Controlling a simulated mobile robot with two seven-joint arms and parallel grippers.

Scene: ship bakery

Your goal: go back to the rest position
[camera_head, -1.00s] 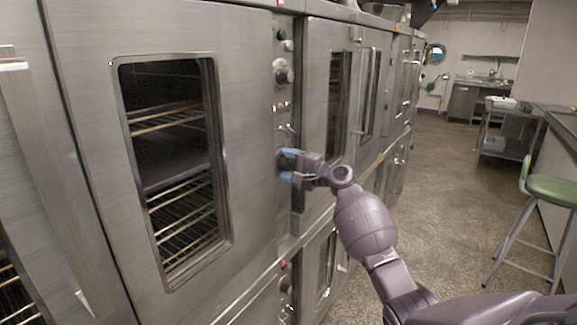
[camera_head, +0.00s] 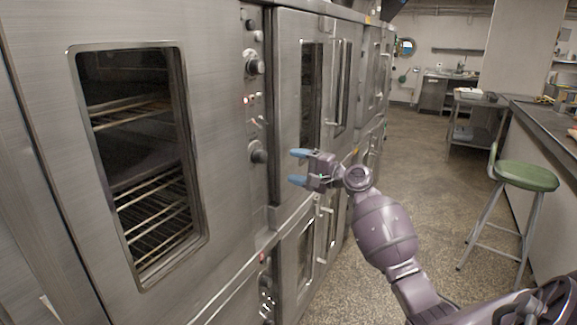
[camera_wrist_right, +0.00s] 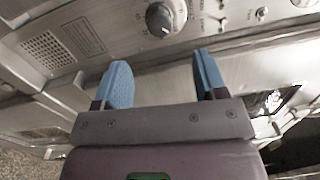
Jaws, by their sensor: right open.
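My right gripper (camera_head: 299,167) is in front of the oven's control strip, with its blue fingertips spread apart and nothing between them. It is clear of the lower black knob (camera_head: 259,156), which stands just to its left in the head view. In the right wrist view the open fingers (camera_wrist_right: 160,82) point toward the control panel, with a round knob (camera_wrist_right: 165,17) beyond them and apart from them. My left gripper is in neither view.
The steel oven (camera_head: 215,60) with its glass door fills the left. More ovens (camera_head: 343,30) continue behind. A green stool (camera_head: 527,175) and a counter (camera_head: 545,118) stand at right. The speckled floor (camera_head: 430,165) between is free.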

